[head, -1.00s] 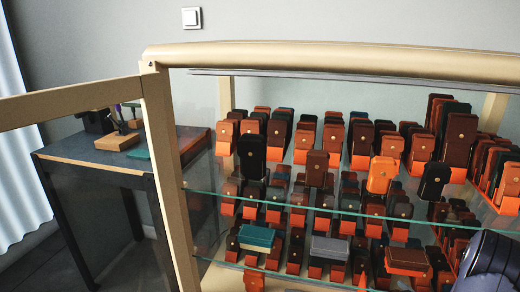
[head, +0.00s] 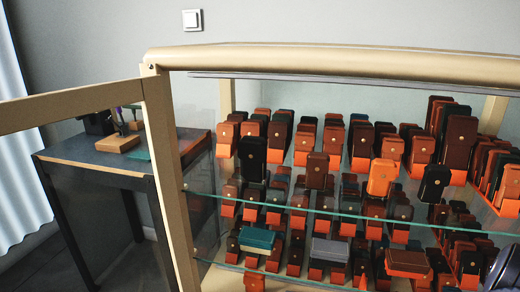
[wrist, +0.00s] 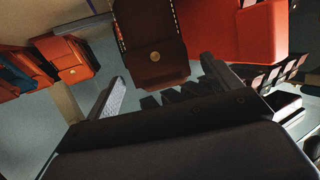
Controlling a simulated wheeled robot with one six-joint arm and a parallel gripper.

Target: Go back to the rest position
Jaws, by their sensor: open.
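My gripper (wrist: 162,92) shows in the wrist view with its two fingers spread apart and nothing visible between them. Beyond the fingers, a dark brown leather case (wrist: 150,40) with a round brass stud and stitched edge hangs in the upper middle of that view. Whether the fingers touch it cannot be told. In the head view the gripper is out of frame; only a dark blue rounded part of my arm shows at the lower right corner.
A glass display cabinet with a cream frame (head: 330,56) holds rows of leather cases (head: 381,178) on glass shelves. Its door frame (head: 70,105) stands open at left. A dark table (head: 110,172) with a wooden block (head: 117,143) stands behind the glass at left.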

